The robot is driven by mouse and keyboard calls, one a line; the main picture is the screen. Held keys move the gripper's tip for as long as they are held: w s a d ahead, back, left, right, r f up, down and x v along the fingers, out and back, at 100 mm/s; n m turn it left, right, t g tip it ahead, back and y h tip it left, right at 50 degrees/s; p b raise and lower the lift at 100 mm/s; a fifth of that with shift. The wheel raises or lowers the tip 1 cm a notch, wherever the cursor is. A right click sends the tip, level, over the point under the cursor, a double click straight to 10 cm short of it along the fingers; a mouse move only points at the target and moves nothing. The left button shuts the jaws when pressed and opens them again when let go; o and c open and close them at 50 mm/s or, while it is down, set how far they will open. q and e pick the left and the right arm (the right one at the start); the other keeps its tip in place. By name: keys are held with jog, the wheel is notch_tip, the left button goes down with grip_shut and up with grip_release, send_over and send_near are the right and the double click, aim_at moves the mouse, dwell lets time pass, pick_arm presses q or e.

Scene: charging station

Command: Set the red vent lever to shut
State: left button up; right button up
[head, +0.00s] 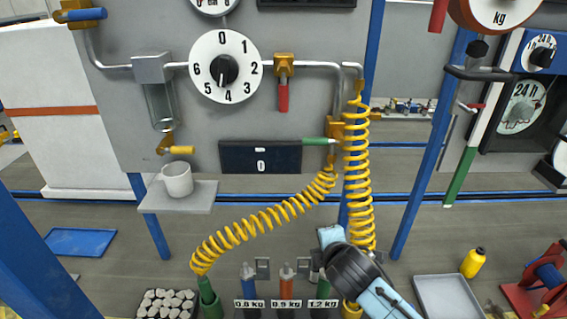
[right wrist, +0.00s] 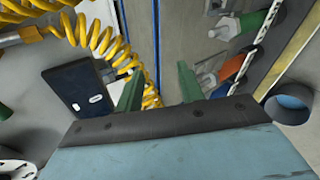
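A red lever (head: 283,97) hangs straight down from a brass valve (head: 284,63) on the grey panel, right of the white dial. Another red handle (head: 438,15) shows at the top edge, left of the kg gauge; I cannot tell from labels which one is the vent lever. My right gripper (head: 331,238) is low in front of the panel, below and right of the hanging lever and near the yellow coiled hose. In the right wrist view its two green fingers (right wrist: 160,76) are apart with nothing between them. My left gripper is out of view.
Yellow coiled hoses (head: 357,180) hang beside my right gripper. A white numbered dial (head: 225,67), a dark display (head: 260,157) and a shelf with a white mug (head: 177,180) are on the panel. Blue posts (head: 425,140) stand to the right.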

jog(key=w+a+r+n+t, duration=0.1)
jog(key=a+r+n+t, duration=0.15)
jog(key=r, duration=0.45)
jog(key=w+a+r+n+t, duration=0.1)
jog(key=w+r+n, duration=0.1)
jog(key=r+n, duration=0.35)
jog(key=n+t+y, duration=0.2)
jog(key=n+t, duration=0.1)
jog(key=n, duration=0.6)
send_near(285, 100)
jog(key=w, duration=0.3)
jog(key=w+a, duration=0.1)
jog(key=w, duration=0.3)
jog(key=w+a+p, duration=0.1)
jog(key=w, duration=0.3)
jog(key=shift+a+f, duration=0.1)
jog(key=shift+f, duration=0.05)
jog(key=shift+s, duration=0.1)
grip_shut()
